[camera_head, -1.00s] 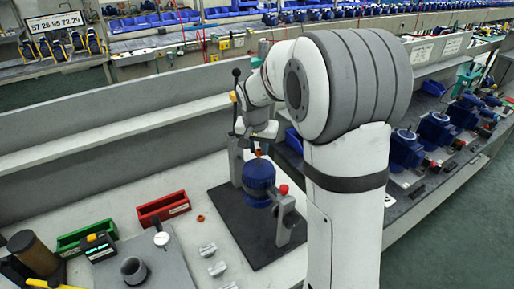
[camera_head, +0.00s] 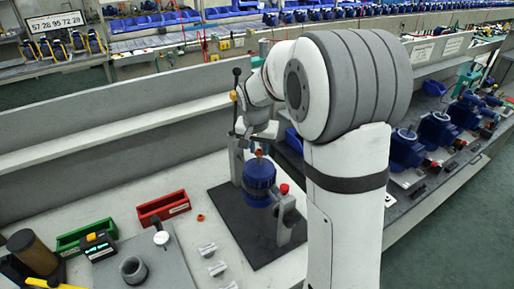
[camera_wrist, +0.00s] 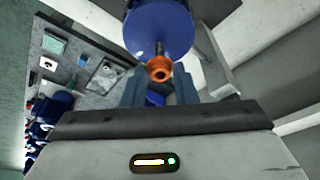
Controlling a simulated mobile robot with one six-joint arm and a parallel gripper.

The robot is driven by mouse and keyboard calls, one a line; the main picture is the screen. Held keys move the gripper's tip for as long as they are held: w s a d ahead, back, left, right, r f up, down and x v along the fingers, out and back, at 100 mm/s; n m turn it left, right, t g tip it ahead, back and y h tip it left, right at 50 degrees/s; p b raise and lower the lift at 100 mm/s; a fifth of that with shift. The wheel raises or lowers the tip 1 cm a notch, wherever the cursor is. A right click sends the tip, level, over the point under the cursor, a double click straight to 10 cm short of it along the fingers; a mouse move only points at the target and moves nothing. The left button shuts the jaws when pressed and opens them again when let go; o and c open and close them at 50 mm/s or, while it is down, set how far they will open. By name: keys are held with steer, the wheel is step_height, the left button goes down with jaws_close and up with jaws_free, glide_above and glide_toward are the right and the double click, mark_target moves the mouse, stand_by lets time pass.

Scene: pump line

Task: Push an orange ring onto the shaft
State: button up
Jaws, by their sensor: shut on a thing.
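The blue pump (camera_head: 259,183) stands clamped in a fixture on a dark plate. An orange ring (camera_wrist: 159,69) is between my fingertips, close to the pump's round blue face (camera_wrist: 160,30) in the wrist view. The ring also shows in the head view (camera_head: 258,153), just above the pump's top. My gripper (camera_wrist: 159,82) is shut on the ring, with one finger on each side. A second small orange ring (camera_head: 200,218) lies on the table beside the red bin.
A red bin (camera_head: 163,208) and a green bin (camera_head: 86,236) stand on the table at left. Several light grey parts (camera_head: 208,250) lie left of the dark plate (camera_head: 240,228). A red knob (camera_head: 284,188) and a tall black lever (camera_head: 236,82) rise beside the pump.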

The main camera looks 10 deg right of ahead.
mark_target(258, 154)
steer(key=shift+f+b, duration=1.9)
steer(key=shift+f, duration=0.2)
stand_by(2.4)
steer(key=o, duration=0.8)
steer(key=shift+o, duration=0.6)
steer(key=shift+o, duration=0.8)
steer(key=shift+r, duration=0.1)
steer(key=shift+r+p, duration=2.75)
steer(key=shift+r, duration=1.55)
